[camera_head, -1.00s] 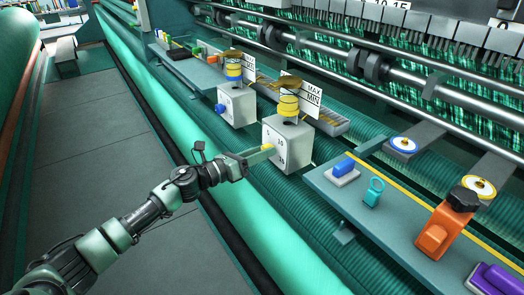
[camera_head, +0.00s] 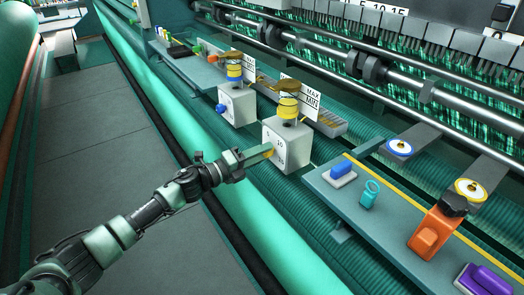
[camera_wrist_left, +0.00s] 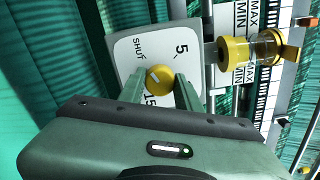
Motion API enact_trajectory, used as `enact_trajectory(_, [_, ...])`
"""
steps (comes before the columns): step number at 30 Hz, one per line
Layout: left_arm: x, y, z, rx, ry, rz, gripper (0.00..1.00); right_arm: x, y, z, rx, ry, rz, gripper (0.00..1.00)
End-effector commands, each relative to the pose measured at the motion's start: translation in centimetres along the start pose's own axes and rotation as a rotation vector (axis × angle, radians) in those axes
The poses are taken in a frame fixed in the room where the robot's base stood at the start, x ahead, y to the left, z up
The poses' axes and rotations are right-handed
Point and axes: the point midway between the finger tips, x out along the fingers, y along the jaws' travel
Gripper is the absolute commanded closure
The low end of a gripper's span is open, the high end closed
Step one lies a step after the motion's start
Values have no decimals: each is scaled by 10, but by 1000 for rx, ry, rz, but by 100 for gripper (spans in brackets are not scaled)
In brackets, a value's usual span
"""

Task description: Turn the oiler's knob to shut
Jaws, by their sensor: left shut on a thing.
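The oiler is a white box (camera_head: 294,140) with a yellow-banded cup (camera_head: 288,106) on top. Its round yellow knob (camera_wrist_left: 160,82) sits on the dial face (camera_wrist_left: 128,58), marked SHUT, 5 and 15 in the wrist view; a 10 shows in the head view. A short white mark on the knob points up and left in the wrist view, roughly towards SHUT. My left gripper (camera_head: 266,152) is shut on the knob, one finger on each side. The fingers partly hide the lower dial. My right gripper is out of view.
A second white oiler (camera_head: 237,105) with a blue knob stands behind to the left. At right, a shelf (camera_head: 395,225) holds a blue block, a teal ring piece and an orange clamp (camera_head: 433,232).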

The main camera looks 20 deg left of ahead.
Motion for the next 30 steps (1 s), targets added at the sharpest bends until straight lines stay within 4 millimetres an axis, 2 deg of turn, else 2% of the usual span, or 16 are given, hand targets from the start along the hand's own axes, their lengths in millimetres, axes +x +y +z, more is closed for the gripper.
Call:
enact_trajectory(9, [0,1,0,-88,-1,1,100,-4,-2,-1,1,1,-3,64])
enact_trajectory(23, [0,1,0,-100,-1,1,100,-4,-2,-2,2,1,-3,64])
enact_trajectory(24, [0,1,0,-100,-1,1,56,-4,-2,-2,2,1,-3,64])
enact_trajectory(25, [0,1,0,-100,-1,1,47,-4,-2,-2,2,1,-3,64])
enact_trajectory(30, [0,1,0,-98,0,1,45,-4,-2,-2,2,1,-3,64])
